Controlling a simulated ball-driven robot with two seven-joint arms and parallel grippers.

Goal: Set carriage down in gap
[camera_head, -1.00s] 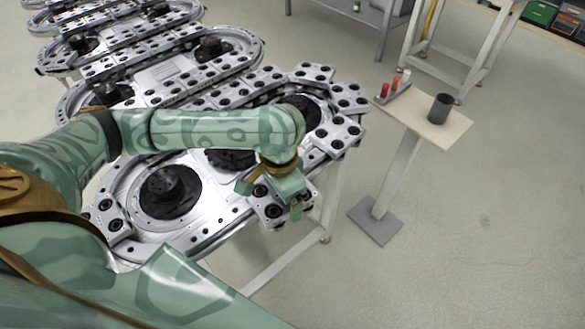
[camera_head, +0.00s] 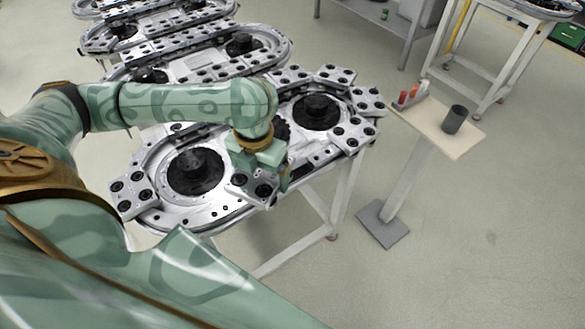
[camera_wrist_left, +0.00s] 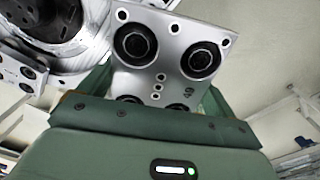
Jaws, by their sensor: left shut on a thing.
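My left gripper (camera_head: 257,165) is shut on a silver carriage (camera_head: 252,190) with black rollers. In the head view it is over the front edge of the near ring track (camera_head: 215,215), right of the left black hub (camera_head: 192,172). I cannot tell whether the carriage touches the track. In the left wrist view the carriage (camera_wrist_left: 170,62) shows its rollers and small holes between the green fingers (camera_wrist_left: 150,115). Other carriages sit at the track's left end (camera_head: 131,193) and right end (camera_head: 354,135). The track between these ends along the front has a bare stretch. My right gripper is not in view.
A small stand (camera_head: 440,127) to the right holds a dark cup (camera_head: 454,119) and a rack of red and white pieces (camera_head: 411,96). More ring tracks (camera_head: 190,60) stand behind.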

